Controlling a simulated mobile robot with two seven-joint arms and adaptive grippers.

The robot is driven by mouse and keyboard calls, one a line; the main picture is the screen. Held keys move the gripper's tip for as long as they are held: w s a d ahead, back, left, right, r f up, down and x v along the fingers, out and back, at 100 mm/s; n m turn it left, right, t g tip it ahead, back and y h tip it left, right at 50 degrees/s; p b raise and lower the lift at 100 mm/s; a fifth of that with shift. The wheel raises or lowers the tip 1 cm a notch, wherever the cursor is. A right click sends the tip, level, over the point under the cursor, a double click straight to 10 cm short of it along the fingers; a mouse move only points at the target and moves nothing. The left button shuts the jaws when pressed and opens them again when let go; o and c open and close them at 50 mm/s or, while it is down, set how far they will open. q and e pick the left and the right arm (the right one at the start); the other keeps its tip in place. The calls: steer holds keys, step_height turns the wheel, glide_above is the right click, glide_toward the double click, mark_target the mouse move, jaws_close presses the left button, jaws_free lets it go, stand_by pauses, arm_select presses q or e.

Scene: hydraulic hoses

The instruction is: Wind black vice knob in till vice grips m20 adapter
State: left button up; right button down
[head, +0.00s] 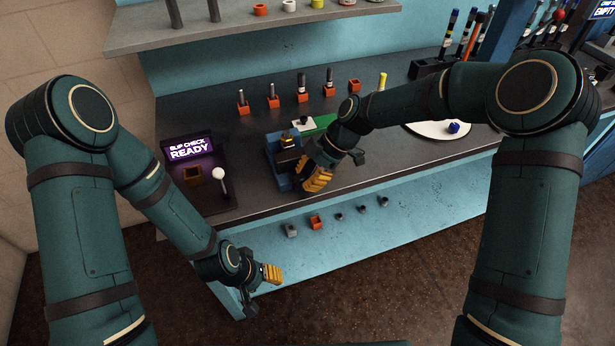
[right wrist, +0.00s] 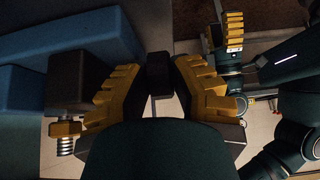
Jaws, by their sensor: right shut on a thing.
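The blue vice (head: 274,168) stands at the bench's front edge in the head view, and its blue body (right wrist: 85,45) fills the upper left of the right wrist view. Something dark with a yellow part sits at its top; I cannot make out an M20 adapter or whether the jaws touch it. My right gripper (head: 317,181) is at the vice's right front. In the right wrist view its yellow fingers (right wrist: 158,90) are shut on the black vice knob (right wrist: 159,68). My left gripper (head: 271,275) hangs low in front of the bench, away from the vice; its opening is unclear.
Several fittings in orange holders line the bench behind. Several small parts sit on the lower ledge.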

steer(key=c, duration=0.8)
jaws_free()
steer(key=shift+f, duration=0.1)
steer(key=v, duration=1.2)
